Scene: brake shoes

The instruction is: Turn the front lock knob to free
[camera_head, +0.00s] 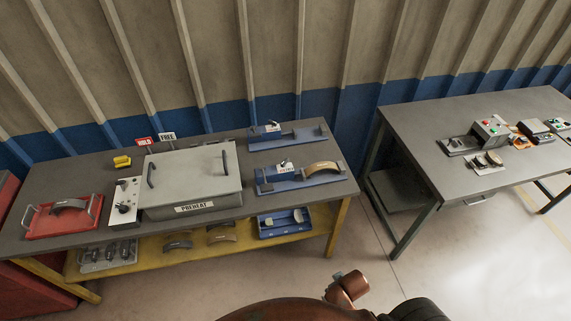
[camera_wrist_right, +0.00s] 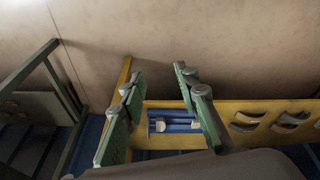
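Two blue fixtures stand on the right part of the left workbench, a rear one (camera_head: 309,132) and a front one (camera_head: 327,177). Each carries a small white label plate with a dark part at its upper edge, too small to read as a knob setting. A curved tan brake shoe (camera_head: 323,167) sits on the front fixture's right end. A white panel (camera_head: 117,216) with dark knobs lies left of the grey PREHEAT box. I cannot tell which part is the front lock knob. My right gripper (camera_wrist_right: 158,76) is open and empty, its green fingers wide apart. My left gripper is not in view.
The PREHEAT box (camera_head: 193,165), a red tray (camera_head: 45,226) and a yellow block (camera_head: 122,161) share the bench. Red HOLD (camera_head: 144,142) and white FREE (camera_head: 167,136) signs stand behind. The yellow lower shelf holds a blue tray (camera_wrist_right: 174,114). A second bench (camera_head: 440,125) stands right, across a floor gap.

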